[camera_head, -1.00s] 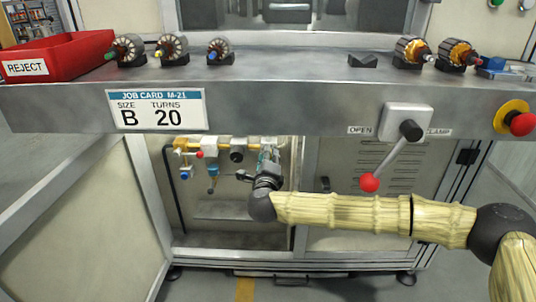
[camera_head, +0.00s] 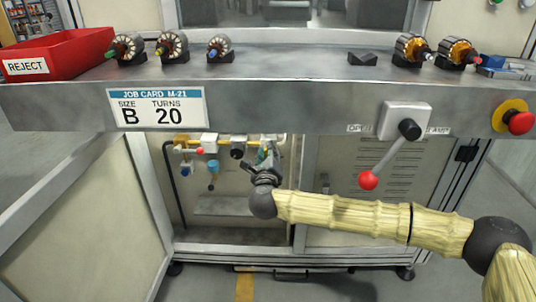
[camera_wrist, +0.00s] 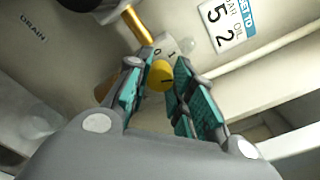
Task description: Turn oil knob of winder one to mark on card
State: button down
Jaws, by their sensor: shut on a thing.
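In the head view my gripper (camera_head: 268,160) is at the right end of the pipework under the bench; the knob is hidden there.
A brass pipe (camera_wrist: 136,24) runs to the dial. Several fittings (camera_head: 208,146) hang left of my gripper. The bench front (camera_head: 290,112) overhangs above, with a job card (camera_head: 155,108) and a red-balled lever (camera_head: 368,180). A cabinet frame post (camera_head: 300,190) stands close on the right.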

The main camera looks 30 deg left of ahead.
jog(key=shift+f, duration=0.15)
jog(key=c, duration=1.2)
grip_release()
jog(key=v, duration=1.2)
